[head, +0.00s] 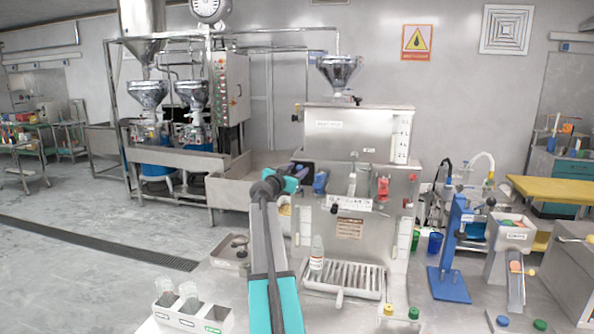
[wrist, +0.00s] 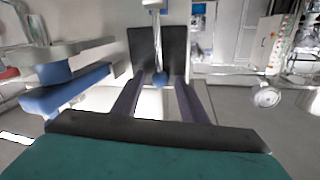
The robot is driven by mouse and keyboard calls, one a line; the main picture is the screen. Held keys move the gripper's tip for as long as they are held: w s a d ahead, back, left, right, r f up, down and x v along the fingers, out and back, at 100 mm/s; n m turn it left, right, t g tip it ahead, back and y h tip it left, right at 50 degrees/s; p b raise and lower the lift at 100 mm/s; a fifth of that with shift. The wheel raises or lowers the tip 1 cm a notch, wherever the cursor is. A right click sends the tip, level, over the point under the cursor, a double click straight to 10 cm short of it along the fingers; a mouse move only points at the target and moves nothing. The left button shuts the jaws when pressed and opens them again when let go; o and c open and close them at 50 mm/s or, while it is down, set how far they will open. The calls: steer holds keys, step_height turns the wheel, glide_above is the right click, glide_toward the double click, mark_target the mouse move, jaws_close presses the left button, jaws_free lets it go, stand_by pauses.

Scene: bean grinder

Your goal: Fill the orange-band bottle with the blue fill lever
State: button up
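A clear bottle (head: 317,252) with a reddish-orange band stands upright at the left end of the drip grate (head: 352,272), below the blue fill lever (head: 320,182). My gripper (head: 304,171) is at lever height, just left of the blue lever in the head view. In the wrist view, my two dark fingers (wrist: 160,55) stand apart. A small blue knob (wrist: 160,80) shows in the gap; I cannot tell how near it is. A large blue handle (wrist: 68,92), apparently the lever, lies outside the fingers at left.
The steel filling machine (head: 358,130) also carries a red lever (head: 383,187). A white tray (head: 198,321) with bottles is at front left. Colored caps (head: 413,313) lie at front right. A blue press stand (head: 450,283) stands right of the machine.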

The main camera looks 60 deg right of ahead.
jaws_close()
